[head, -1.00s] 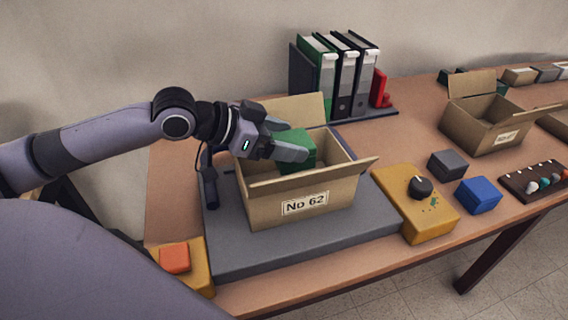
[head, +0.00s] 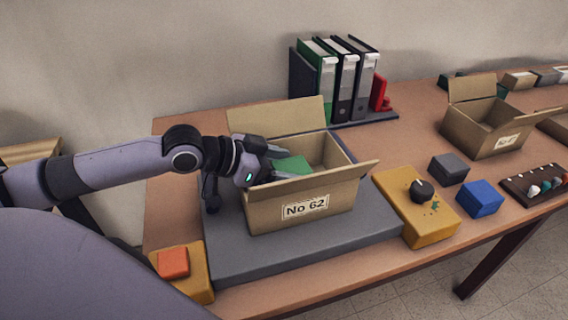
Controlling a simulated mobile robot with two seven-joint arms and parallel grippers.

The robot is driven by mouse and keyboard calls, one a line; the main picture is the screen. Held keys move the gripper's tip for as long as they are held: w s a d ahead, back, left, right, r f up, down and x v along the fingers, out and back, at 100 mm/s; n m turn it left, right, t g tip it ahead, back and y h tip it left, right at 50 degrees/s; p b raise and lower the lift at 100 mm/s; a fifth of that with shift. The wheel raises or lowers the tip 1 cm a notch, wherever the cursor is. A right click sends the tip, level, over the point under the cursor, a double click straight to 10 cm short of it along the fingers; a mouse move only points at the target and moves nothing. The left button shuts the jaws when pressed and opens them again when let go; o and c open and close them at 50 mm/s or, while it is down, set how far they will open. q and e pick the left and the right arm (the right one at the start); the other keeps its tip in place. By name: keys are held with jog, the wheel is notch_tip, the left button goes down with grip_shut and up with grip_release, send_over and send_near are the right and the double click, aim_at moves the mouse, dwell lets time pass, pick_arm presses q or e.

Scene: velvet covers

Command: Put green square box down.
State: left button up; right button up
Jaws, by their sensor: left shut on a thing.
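The green square box (head: 292,166) is inside the open cardboard box labelled No 62 (head: 318,208). Only its upper part shows above the near wall. My left gripper (head: 292,174) reaches over the left wall into the cardboard box and is shut on the green box. The fingers are partly hidden by the carton wall. I cannot see whether the green box touches the carton floor. My right gripper is not in view.
The carton stands on a grey platform (head: 240,255). A yellow block with a black knob (head: 421,190) is to its right, near a grey cube (head: 449,169) and a blue cube (head: 479,198). Binders (head: 345,80) stand behind. Another open carton (head: 487,133) is farther right.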

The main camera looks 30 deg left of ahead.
pick_arm(q)
jog(key=shift+f, duration=0.2)
jog(key=o, duration=1.1)
jog(key=shift+s+f, duration=0.1)
jog(key=shift+f, duration=0.05)
jog(key=shift+r, duration=0.35)
jog(key=shift+s+a+r, duration=0.1)
jog(key=shift+r, duration=0.2)
jog(key=p+v, duration=0.8)
jog(key=v, duration=0.3)
jog(key=shift+s+a+r+p, duration=0.15)
jog(key=shift+s+r+p, duration=0.05)
jog(key=shift+r+p, duration=0.15)
